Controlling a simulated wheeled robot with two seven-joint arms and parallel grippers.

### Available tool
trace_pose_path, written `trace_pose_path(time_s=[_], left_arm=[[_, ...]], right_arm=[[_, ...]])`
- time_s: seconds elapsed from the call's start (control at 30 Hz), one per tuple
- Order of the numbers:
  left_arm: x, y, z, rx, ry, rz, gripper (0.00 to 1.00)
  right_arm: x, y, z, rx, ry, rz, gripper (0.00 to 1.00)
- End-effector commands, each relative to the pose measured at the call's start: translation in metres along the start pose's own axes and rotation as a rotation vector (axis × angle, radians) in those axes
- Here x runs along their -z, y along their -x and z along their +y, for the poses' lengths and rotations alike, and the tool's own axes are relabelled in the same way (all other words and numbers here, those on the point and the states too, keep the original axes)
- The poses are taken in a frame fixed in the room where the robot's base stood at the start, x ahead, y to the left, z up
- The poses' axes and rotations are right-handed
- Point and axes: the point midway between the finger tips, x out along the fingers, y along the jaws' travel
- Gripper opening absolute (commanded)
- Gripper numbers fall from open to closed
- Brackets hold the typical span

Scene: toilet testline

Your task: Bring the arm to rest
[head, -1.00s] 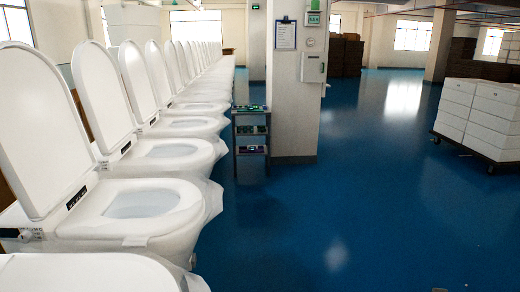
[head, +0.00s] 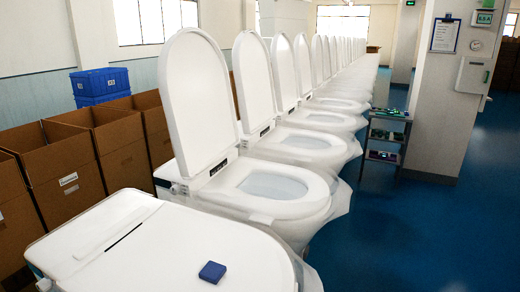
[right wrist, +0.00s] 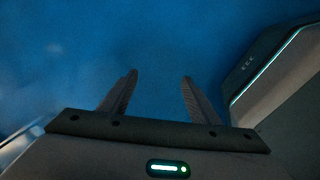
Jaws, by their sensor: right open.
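My right gripper (right wrist: 158,92) shows in the right wrist view. Its two fingers stand apart with nothing between them, over the blue floor (right wrist: 150,40). Neither of my grippers shows in the head view, and my left gripper is in no view. A closed white toilet (head: 180,255) is nearest in the head view, with a small dark blue block (head: 212,272) lying on its lid. Behind it is a toilet with a raised lid (head: 198,105) and an open seat (head: 275,188).
A row of toilets with raised lids runs away to the back. Open cardboard boxes (head: 60,165) stand at the left, with blue crates (head: 100,82) behind. A small rack (head: 385,140) stands by a pillar (head: 440,110). Blue floor (head: 430,230) at the right is clear.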

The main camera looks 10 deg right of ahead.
Motion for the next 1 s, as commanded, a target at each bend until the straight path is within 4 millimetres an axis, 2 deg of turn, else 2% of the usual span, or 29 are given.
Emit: trace_pose_path(time_s=[0.03,0.2,0.3,0.4,0.57,1.0], left_arm=[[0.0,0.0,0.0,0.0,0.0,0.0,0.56],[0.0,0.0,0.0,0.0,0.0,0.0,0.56],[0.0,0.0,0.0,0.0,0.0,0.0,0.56],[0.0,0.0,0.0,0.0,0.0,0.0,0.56],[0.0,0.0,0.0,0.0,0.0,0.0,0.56],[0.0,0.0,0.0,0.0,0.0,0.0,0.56]], right_arm=[[0.008,0.0,-0.037,0.036,-0.015,0.008,0.56],[0.032,0.006,-0.131,0.13,-0.055,0.029,0.56],[0.043,0.012,-0.172,0.171,-0.072,0.038,0.56],[0.051,0.016,-0.197,0.196,-0.083,0.043,0.56],[0.055,0.019,-0.212,0.212,-0.09,0.047,0.56],[0.055,0.019,-0.212,0.211,-0.089,0.047,0.56]])
